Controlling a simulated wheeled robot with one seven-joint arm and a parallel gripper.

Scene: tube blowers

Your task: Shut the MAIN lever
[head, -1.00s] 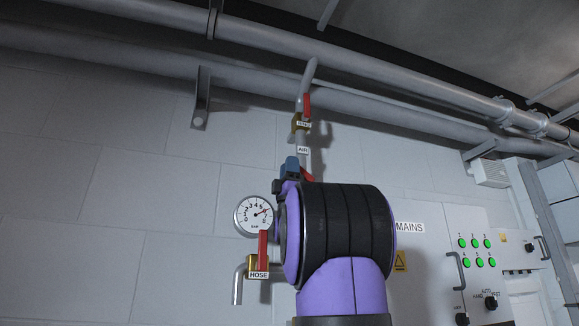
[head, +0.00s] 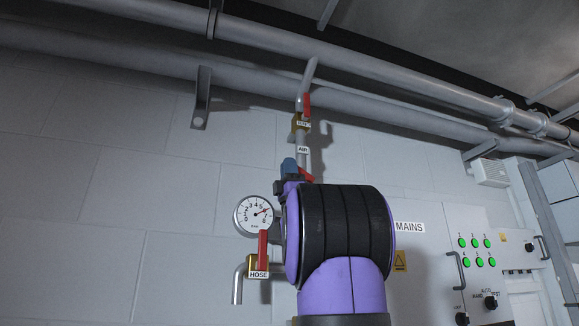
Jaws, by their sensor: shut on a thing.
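A red lever (head: 306,175) shows only in part, slanted, just above my purple and black arm and below the AIR label (head: 303,150). It may be the MAIN lever, but no MAIN label on it can be read and its lower part is hidden. An upper valve (head: 300,124) has a red lever (head: 306,105) standing upright along the pipe; its small label is unclear. The HOSE valve (head: 258,264) at lower left has an upright red lever (head: 263,245). My gripper is hidden behind my arm, so its jaws and what they touch cannot be seen.
A round pressure gauge (head: 253,215) sits left of my arm, and a blue-topped fitting (head: 289,166) just above it. A panel (head: 478,250) with green lights, beside a MAINS sign (head: 409,227), is at right. Large pipes (head: 400,75) cross above. The left wall is bare.

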